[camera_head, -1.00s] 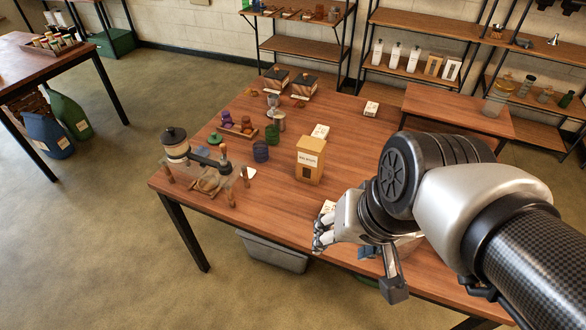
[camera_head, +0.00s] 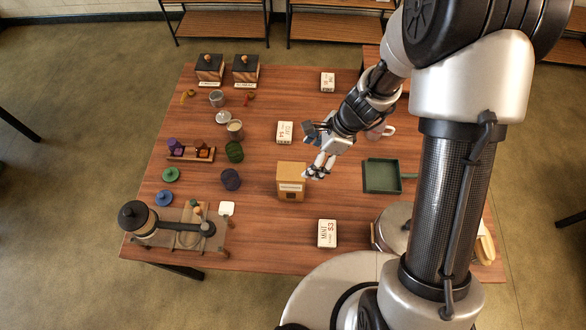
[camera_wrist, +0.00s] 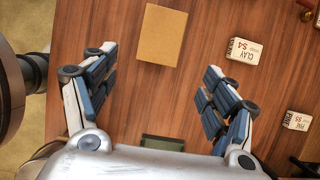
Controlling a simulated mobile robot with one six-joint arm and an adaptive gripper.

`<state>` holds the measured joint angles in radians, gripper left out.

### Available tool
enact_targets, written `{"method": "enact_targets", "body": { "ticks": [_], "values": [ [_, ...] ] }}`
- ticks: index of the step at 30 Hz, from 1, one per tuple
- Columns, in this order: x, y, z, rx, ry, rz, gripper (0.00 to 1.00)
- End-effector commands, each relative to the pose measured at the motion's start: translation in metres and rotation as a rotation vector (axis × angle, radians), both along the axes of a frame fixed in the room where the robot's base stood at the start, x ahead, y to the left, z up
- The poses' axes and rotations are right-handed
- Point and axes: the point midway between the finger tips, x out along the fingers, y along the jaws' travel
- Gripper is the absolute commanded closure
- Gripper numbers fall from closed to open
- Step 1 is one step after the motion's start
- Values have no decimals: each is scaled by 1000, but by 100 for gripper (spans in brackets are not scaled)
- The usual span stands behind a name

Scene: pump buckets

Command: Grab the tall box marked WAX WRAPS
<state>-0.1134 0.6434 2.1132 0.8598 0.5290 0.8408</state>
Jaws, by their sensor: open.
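The tall tan box (camera_head: 291,183) with a white label stands upright near the middle of the wooden table; its label is too small to read now. Its plain top (camera_wrist: 162,35) shows at the top of the wrist view, ahead of my fingertips and roughly in line with the gap between them. My gripper (camera_head: 318,170) is just right of the box in the head view. In the wrist view my gripper (camera_wrist: 158,75) is open with its fingers spread wide and nothing between them but table. The box and the fingers look apart.
A green tray (camera_head: 382,175) lies to the right. Dark blue (camera_head: 231,179) and green (camera_head: 234,151) coils lie left. A clamped jar assembly (camera_head: 140,218) stands front left.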

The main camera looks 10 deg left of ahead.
Motion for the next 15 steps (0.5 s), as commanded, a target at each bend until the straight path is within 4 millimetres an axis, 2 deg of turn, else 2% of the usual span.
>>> {"method": "enact_targets", "body": {
  "ticks": [1,9,15],
  "values": [
    [-2,4,-14,-1,5,2,22],
    [-3,27,-70,-1,3,5,22],
    [-3,38,-95,-1,0,5,22]
  ]
}}
